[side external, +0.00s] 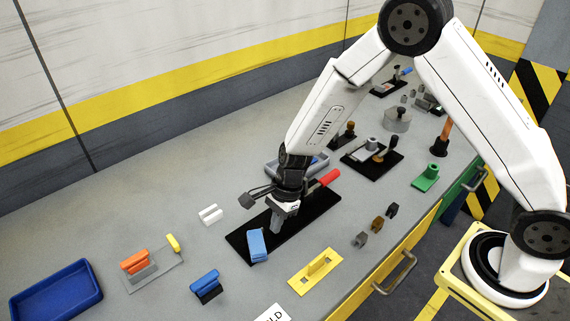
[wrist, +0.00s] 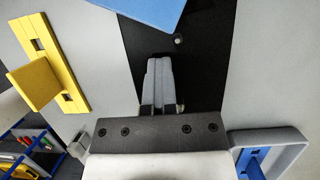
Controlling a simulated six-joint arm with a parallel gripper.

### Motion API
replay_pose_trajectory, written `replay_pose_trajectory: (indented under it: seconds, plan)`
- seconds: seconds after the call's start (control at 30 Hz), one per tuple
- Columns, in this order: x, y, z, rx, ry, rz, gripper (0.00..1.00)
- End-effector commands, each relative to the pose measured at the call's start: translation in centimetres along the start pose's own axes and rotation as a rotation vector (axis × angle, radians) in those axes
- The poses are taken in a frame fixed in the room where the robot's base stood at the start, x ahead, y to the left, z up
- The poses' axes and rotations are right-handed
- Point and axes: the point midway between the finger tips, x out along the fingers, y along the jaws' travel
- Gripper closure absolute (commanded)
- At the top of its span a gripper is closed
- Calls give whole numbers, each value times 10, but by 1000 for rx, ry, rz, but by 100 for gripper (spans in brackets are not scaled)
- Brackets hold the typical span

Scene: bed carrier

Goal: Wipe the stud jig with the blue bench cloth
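A folded light-blue cloth (side external: 257,246) lies on the near left part of a long black plate (side external: 238,240). The black plate appears to be the stud jig; in the wrist view a small grey stud (wrist: 178,40) stands on it beside the cloth's edge (wrist: 150,10). My gripper (side external: 281,222) points down over the plate, just right of the cloth and apart from it. In the wrist view its two fingers (wrist: 158,72) are together with nothing visible between them. A red handle (side external: 326,179) lies at the plate's far right end, partly behind my gripper.
A yellow plate with an upright grip (side external: 315,268) lies in front of the black plate. A grey-blue tray (side external: 318,165) stands behind it, and a white block (side external: 210,214) lies to the left. A blue-and-black block (side external: 206,286) and a blue tray (side external: 56,292) are further left.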

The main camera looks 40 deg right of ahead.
Motion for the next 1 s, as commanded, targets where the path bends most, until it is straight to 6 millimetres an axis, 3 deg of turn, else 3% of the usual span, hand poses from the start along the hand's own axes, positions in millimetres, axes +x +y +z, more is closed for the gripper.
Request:
replay_pose_trajectory:
  seconds: [1.0]
  plan:
    - [3,-18,2,-6,-2,-16,100]
